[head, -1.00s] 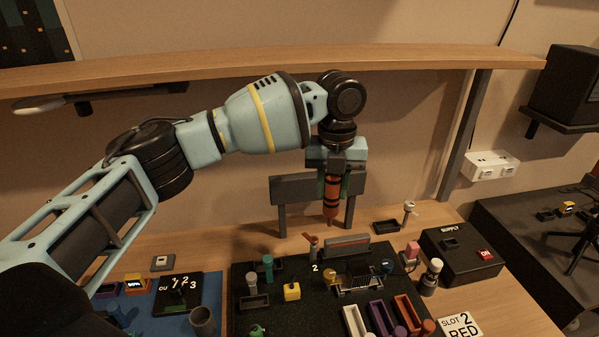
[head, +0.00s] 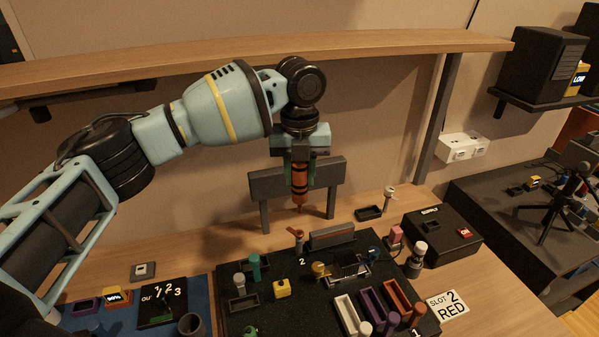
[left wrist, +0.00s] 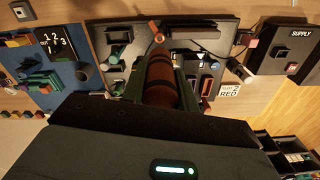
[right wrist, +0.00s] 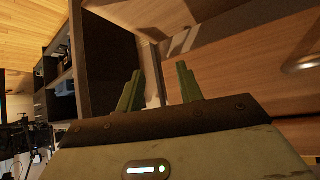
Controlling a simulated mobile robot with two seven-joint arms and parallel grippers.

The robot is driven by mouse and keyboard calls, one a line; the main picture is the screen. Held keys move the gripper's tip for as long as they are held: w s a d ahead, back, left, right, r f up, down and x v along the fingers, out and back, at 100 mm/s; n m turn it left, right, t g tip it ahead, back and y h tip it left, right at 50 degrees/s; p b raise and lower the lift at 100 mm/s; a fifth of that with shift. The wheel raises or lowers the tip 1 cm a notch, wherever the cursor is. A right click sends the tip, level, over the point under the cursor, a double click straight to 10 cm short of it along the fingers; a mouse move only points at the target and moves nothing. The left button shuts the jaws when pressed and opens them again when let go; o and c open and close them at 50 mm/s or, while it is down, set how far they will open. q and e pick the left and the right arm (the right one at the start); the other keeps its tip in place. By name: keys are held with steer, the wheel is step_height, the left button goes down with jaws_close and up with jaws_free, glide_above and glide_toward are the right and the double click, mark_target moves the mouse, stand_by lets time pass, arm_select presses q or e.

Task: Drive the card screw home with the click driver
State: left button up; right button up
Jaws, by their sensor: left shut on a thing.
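My left gripper (head: 300,160) is shut on the click driver (head: 300,182), which has an orange and black body. It holds the driver upright, tip down, above the back of the dark board (head: 225,320), in front of a grey rack (head: 268,184). The driver also shows in the left wrist view (left wrist: 160,80), pointing towards the board. I cannot make out the card screw for sure. My right gripper (right wrist: 159,88) is open and empty, away from the board.
A black supply box (head: 440,235) stands right of the board, near a small black tray (head: 369,213). A "SLOT 2 RED" sign (head: 447,306) lies at the front right. Purple and orange bins (head: 400,300) sit on the board. A wooden shelf (head: 400,55) runs above.

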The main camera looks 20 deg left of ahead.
mark_target(299, 192)
arm_select(q)
steer(key=shift+a+f+b, duration=0.15)
steer(key=shift+f+b, duration=0.15)
steer(key=shift+f, duration=2.65)
arm_select(e)
steer(key=shift+s+a+f, duration=0.35)
steer(key=shift+s+f, duration=0.25)
steer(key=shift+f, duration=0.05)
arm_select(q)
steer(key=shift+f, duration=0.45)
arm_select(e)
steer(key=shift+d+f, duration=0.1)
steer(key=shift+f, duration=0.05)
arm_select(q)
steer(key=shift+s+f+b, duration=0.15)
steer(key=shift+f+b, duration=0.15)
steer(key=shift+f, duration=0.05)
arm_select(e)
steer(key=shift+s, duration=0.15)
